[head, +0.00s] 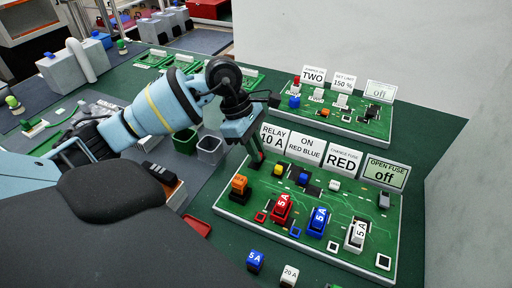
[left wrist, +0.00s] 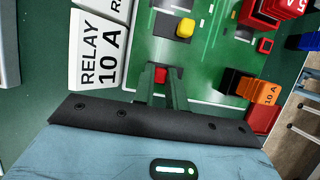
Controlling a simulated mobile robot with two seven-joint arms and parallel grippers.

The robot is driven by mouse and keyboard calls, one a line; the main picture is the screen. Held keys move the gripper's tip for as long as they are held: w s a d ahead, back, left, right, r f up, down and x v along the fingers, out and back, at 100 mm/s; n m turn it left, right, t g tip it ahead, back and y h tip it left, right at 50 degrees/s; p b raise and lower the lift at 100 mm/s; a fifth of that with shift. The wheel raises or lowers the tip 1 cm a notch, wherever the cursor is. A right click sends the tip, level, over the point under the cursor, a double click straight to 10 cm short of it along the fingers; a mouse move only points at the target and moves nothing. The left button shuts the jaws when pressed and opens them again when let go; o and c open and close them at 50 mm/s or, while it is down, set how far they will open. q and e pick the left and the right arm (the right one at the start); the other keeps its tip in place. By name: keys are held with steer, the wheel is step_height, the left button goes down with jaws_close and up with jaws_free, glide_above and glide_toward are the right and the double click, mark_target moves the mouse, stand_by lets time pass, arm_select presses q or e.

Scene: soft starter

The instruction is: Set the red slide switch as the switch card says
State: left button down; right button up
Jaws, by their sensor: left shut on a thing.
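The near green board (head: 330,235) carries a row of slide switches along its back edge. The red slide switch (left wrist: 160,75) shows between the fingertips of my left gripper (left wrist: 161,86), which is shut on it. In the head view the left gripper (head: 256,160) reaches down to the board's back left corner and mostly hides the red switch. The yellow switch (head: 279,170) and the blue switch (head: 304,178) stand to its right. The switch card (head: 305,147) behind them reads "ON RED BLUE". My right gripper is not in view.
Red (head: 282,207), blue (head: 317,221) and white (head: 356,234) 5 A fuses stand on the board. An orange relay (head: 239,187) is at its left. The relay card (head: 272,139) stands close behind the gripper. A second board (head: 340,118) lies farther back.

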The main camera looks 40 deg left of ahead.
arm_select(q)
steer(key=shift+w+a, duration=0.2)
steer(key=shift+w, duration=0.3)
steer(key=shift+r, duration=0.1)
steer(key=shift+s+r, duration=0.1)
steer(key=shift+s, duration=0.05)
steer(key=c, duration=1.9)
jaws_free()
steer(key=o, duration=0.5)
steer(key=shift+d, duration=0.1)
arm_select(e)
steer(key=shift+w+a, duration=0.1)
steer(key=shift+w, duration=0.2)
